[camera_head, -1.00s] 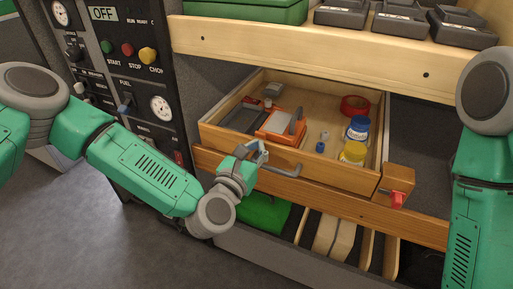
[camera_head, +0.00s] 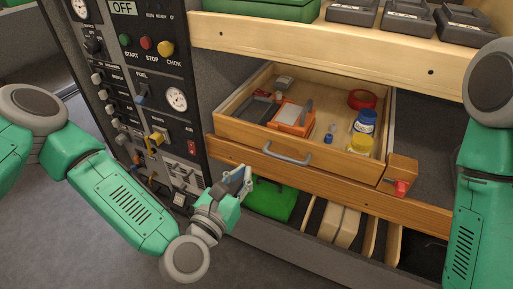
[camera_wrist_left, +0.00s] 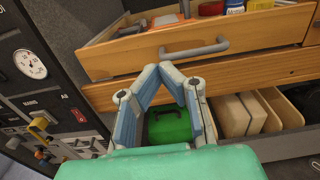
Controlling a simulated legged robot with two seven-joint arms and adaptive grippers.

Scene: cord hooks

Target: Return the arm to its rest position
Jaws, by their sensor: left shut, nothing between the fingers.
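My left gripper (camera_head: 246,173) is shut and empty, in front of the lower cabinet and below the drawer's front. In the left wrist view its fingertips (camera_wrist_left: 160,68) meet in a peak, with nothing between them. They are apart from the grey drawer handle (camera_head: 287,153), which also shows above them in the wrist view (camera_wrist_left: 195,48). The wooden drawer (camera_head: 240,128) stands open. My right arm comes in at the right edge, but its gripper is out of view.
The drawer holds an orange box (camera_head: 291,117), a red tape roll (camera_head: 362,99), a blue-labelled jar (camera_head: 365,121) and a yellow jar (camera_head: 360,143). A green case (camera_head: 272,200) lies below. A control panel (camera_head: 130,80) stands left. A red-tipped wooden block (camera_head: 401,172) sticks out right.

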